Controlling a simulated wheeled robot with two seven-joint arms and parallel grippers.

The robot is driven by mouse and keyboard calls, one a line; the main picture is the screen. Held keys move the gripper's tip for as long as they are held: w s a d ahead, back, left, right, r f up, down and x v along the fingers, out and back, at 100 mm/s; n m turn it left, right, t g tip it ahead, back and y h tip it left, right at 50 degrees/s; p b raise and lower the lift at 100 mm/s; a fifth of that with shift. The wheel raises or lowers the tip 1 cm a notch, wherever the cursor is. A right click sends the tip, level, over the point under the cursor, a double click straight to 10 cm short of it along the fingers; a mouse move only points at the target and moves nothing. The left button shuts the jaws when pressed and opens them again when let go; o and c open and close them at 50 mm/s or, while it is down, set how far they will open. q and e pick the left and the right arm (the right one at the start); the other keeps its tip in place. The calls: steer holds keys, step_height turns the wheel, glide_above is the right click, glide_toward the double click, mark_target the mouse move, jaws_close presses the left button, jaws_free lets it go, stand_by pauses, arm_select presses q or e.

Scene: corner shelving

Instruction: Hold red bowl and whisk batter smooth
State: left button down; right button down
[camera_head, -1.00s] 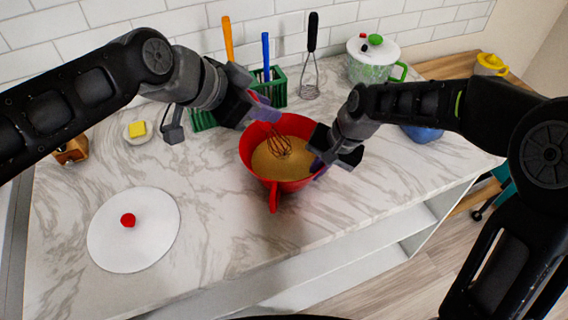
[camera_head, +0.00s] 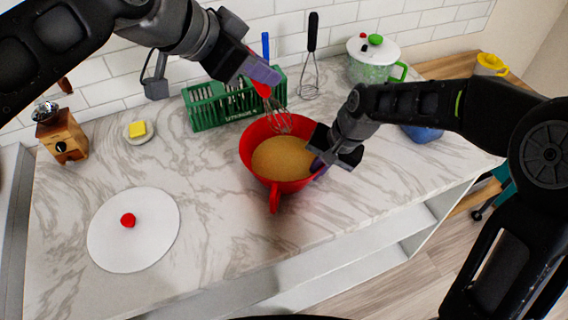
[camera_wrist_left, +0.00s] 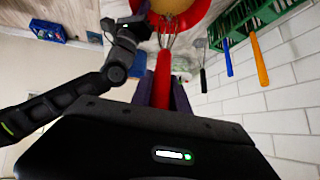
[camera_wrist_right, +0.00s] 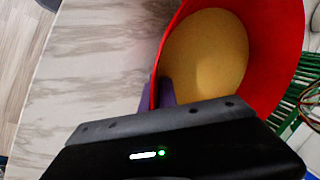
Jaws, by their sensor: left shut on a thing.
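The red bowl (camera_head: 250,152) stands on the marble counter with tan batter (camera_head: 283,160) in it. My left gripper (camera_head: 263,76) is shut on the red handle of a wire whisk (camera_head: 281,118), which also shows in the left wrist view (camera_wrist_left: 163,82). The whisk is raised, and its wires show against the bowl's far inner wall, seemingly above the batter. My right gripper (camera_head: 322,152) is at the bowl's right rim. In the right wrist view its purple fingers (camera_wrist_right: 156,97) sit on both sides of the bowl wall (camera_wrist_right: 285,50).
A green utensil crate (camera_head: 205,118) stands behind the bowl, with a black-handled whisk (camera_head: 312,45) and lidded pot (camera_head: 372,70) to its right. At left are a white lid (camera_head: 110,235), butter on a saucer (camera_head: 137,131) and a wooden grinder (camera_head: 62,138).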

steer(key=c, duration=1.6)
jaws_free()
steer(key=shift+r, duration=0.15)
steer(key=v, duration=1.1)
steer(key=shift+d+r, duration=0.1)
steer(key=shift+r, duration=0.25)
steer(key=shift+s, duration=0.2)
